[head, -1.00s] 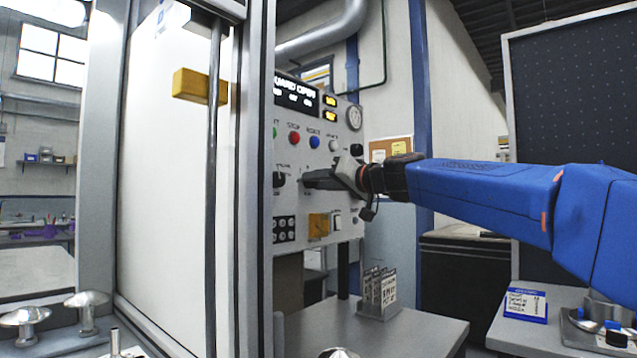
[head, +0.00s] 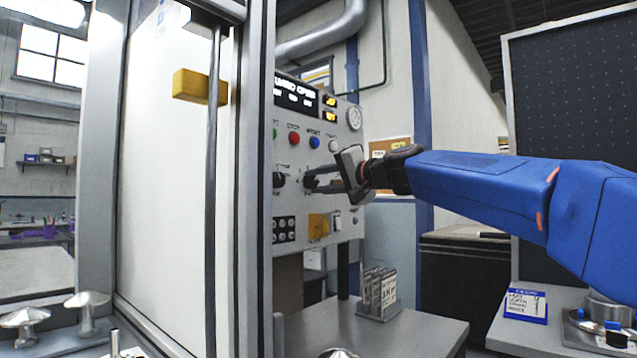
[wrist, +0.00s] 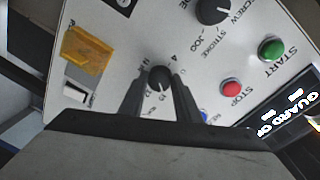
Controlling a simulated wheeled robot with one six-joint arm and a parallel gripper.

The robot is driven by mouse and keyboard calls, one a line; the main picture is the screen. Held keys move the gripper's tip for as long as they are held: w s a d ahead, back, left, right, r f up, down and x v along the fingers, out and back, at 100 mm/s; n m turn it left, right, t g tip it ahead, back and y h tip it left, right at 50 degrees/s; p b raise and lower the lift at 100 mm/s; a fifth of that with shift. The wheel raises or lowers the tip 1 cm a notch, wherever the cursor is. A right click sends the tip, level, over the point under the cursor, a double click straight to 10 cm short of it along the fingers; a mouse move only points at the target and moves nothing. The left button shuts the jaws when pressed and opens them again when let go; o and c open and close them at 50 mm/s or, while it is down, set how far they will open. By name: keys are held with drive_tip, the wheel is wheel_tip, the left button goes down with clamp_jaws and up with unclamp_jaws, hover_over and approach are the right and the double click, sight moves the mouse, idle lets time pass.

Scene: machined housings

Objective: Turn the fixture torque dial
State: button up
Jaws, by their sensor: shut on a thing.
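The fixture torque dial (wrist: 158,78) is a small black knob on the pale control panel (wrist: 115,60), with numbers printed around it. In the wrist view it sits between the two dark fingers of my gripper (wrist: 159,84), which is shut on it. In the head view my gripper (head: 309,182) reaches the panel from the right, and its fingers mostly hide the dial. The dial's exact pointer setting is too small to read.
A larger black knob (wrist: 213,10) marked with stroke, a green start button (wrist: 271,49) and a red stop button (wrist: 231,89) are close by. A yellow part (wrist: 85,52) sits on the panel. A machine door frame (head: 255,200) stands left of the panel.

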drive_tip(key=shift+m, duration=0.6)
drive_tip(key=o, duration=1.1)
drive_tip(key=shift+c, duration=0.2)
drive_tip(key=v, duration=1.7)
drive_tip(key=shift+d, duration=0.2)
drive_tip(key=shift+s, duration=0.1)
